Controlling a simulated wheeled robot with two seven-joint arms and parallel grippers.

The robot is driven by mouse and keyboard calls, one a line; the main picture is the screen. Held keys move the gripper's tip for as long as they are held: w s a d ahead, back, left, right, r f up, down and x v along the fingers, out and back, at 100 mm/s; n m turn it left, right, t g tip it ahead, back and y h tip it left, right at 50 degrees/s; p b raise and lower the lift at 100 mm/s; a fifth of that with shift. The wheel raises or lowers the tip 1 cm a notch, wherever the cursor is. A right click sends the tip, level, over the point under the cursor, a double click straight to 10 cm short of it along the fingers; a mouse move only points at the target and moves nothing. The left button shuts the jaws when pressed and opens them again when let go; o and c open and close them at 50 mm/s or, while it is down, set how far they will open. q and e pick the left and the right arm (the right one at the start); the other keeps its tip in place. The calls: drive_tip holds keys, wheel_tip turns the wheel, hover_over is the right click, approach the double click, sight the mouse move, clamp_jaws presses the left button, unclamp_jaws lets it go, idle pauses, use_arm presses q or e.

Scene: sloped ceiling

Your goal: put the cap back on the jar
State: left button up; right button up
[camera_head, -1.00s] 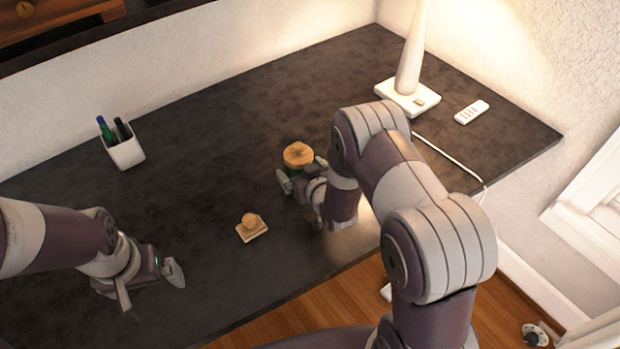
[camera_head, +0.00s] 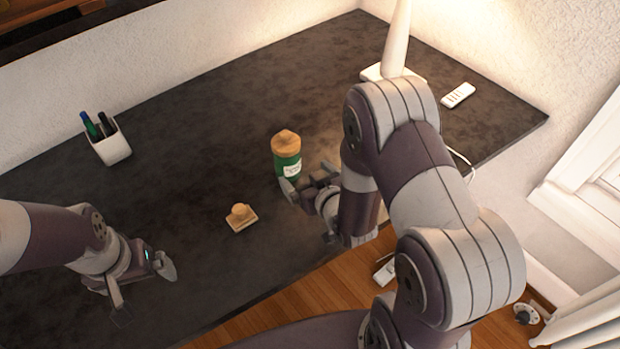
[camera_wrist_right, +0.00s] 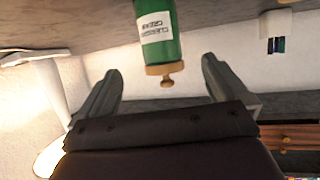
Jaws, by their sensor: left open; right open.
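The green jar (camera_head: 288,167) with a white label stands upright on the dark desk. A round wooden cap (camera_head: 286,141) with a small knob sits on its top. In the right wrist view the jar (camera_wrist_right: 158,30) appears upside down, with the cap (camera_wrist_right: 164,70) on its end. My right gripper (camera_head: 308,179) is open, low at the jar's near right side and apart from it. Its two fingers also show empty in the right wrist view (camera_wrist_right: 160,70). My left gripper (camera_head: 145,282) is open and empty over the desk at the lower left.
A wooden knob on a flat pale square base (camera_head: 241,218) lies on the desk between the grippers. A white pen cup (camera_head: 112,148) stands at the back left. A lamp (camera_head: 397,40) and a white remote (camera_head: 458,95) are at the back right.

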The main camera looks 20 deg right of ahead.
drive_tip(key=s+r+g, duration=0.3)
drive_tip(key=s+g, duration=0.3)
drive_tip(key=s, duration=0.1)
drive_tip(key=s+r+m+g+h+p, duration=0.1)
drive_tip(key=s+r+g, duration=0.3)
drive_tip(key=s+g, duration=0.2)
drive_tip(key=shift+s+d+h, duration=0.3)
drive_tip(key=shift+s+d, duration=0.1)
drive_tip(key=shift+s, duration=0.65)
drive_tip(key=shift+r, duration=0.1)
